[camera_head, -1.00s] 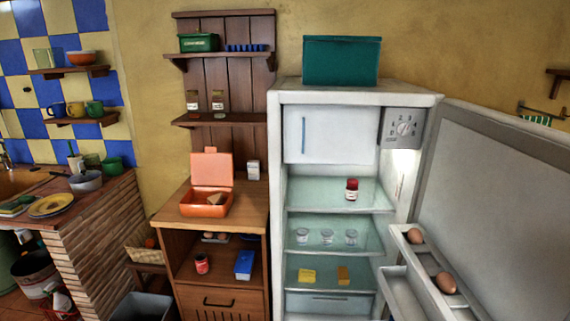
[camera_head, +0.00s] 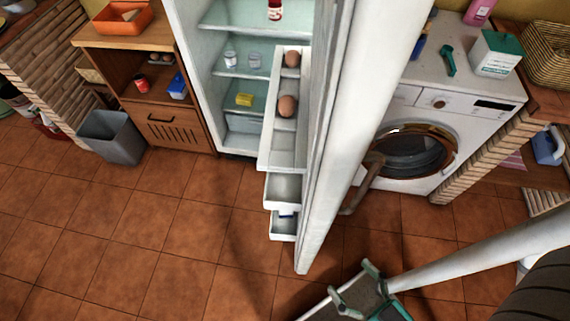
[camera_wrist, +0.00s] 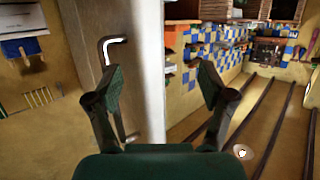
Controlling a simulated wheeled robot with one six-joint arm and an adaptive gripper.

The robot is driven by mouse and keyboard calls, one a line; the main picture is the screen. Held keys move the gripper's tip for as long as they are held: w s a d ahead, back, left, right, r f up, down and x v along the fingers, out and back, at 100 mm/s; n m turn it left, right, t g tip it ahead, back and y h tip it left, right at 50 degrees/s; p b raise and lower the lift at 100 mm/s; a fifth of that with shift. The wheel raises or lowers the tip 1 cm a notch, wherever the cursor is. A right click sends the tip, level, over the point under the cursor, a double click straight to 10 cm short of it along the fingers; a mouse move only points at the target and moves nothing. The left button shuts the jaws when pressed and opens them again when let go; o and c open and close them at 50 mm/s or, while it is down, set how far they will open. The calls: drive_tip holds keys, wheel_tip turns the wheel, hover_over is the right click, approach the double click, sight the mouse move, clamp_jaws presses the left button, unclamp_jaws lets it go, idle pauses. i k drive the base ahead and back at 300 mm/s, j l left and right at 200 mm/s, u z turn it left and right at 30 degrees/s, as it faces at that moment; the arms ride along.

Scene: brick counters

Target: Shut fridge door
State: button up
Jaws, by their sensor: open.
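The white fridge (camera_head: 190,50) stands at upper centre in the head view, with lit shelves showing. Its door (camera_head: 375,85) is wide open and seen nearly edge-on. The door's inner bins hold an egg (camera_head: 291,58) and a second egg (camera_head: 287,106). A curved handle (camera_head: 362,187) sticks out on the door's right, outer side. My gripper (camera_head: 353,281) is open near the bottom, in front of the door's lower end. In the wrist view, the door (camera_wrist: 150,75) and handle (camera_wrist: 113,46) appear beyond my open gripper (camera_wrist: 162,85). Nothing is held.
A washing machine (camera_head: 450,110) stands right of the door, with brick counters beside it. A grey bin (camera_head: 112,137) and a wooden cabinet (camera_head: 180,132) stand left of the fridge. The tiled floor (camera_head: 165,235) left of the door is clear.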

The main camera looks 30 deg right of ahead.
sight(343, 86)
drive_tip(key=l, duration=0.65)
drive_tip(key=k+l+u, duration=0.1)
drive_tip(key=l, duration=0.5)
drive_tip(key=k+j+u, duration=0.15)
drive_tip(key=k+u, duration=0.15)
